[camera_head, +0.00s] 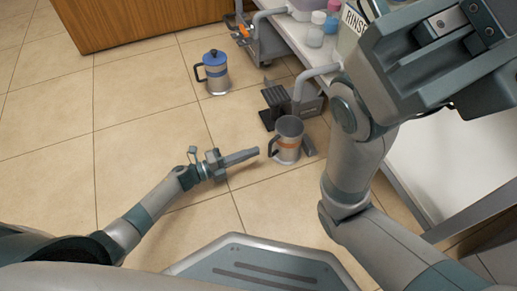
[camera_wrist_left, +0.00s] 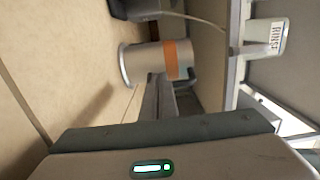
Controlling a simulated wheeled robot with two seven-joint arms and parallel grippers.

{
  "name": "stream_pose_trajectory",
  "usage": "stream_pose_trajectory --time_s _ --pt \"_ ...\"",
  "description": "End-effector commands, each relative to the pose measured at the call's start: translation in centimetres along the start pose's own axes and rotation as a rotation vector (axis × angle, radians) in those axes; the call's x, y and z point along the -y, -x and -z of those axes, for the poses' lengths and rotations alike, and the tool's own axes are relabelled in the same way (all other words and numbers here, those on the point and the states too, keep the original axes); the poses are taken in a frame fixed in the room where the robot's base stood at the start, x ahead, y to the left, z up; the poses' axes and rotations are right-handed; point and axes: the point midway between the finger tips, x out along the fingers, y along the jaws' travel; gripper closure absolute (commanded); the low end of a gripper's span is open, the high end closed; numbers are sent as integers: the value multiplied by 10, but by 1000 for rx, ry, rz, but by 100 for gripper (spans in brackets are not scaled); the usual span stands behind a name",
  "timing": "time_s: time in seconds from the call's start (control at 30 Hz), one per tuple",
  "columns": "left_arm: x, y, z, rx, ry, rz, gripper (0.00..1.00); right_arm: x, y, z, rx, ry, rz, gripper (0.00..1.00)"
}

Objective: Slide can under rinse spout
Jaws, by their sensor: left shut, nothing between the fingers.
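The can (camera_head: 288,140) is a grey metal jug with an orange band and a dark handle on its left side. It stands upright on the floor, and it also shows sideways in the left wrist view (camera_wrist_left: 148,62). My left gripper (camera_head: 257,152) is shut and empty, its fingertips just left of the can near the handle. Whether they touch it I cannot tell. The rinse spout (camera_head: 318,71) is a pale bent pipe coming from the bench edge, beyond the can. The RINSE sign (camera_head: 354,18) stands on the bench, partly hidden by my right arm.
A blue-banded can (camera_head: 216,76) with a blue lid stands on the floor at the back. A black ribbed stand (camera_head: 275,97) is beside the spout. The bench (camera_head: 296,38) holds bottles. Open tiled floor lies to the left. My right arm covers the right side.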

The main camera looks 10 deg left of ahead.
Motion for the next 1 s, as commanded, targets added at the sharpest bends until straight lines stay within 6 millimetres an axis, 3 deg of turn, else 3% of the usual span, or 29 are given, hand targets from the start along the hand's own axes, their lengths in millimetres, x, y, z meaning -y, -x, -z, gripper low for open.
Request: stream_pose_trajectory --time_s 0.2,0.4,0.6,1.0 --pt "3 41 0 2 1 -3 100 -4 -8 -6 9 8 -7 100" --pt "2 68 0 1 0 -1 100 -5 -7 -9 23 9 -11 100" --pt "1 78 0 0 0 1 100 -6 -6 -10 29 14 -16 100" --pt "1 78 0 0 0 1 100 -8 -5 -10 30 20 -17 100"
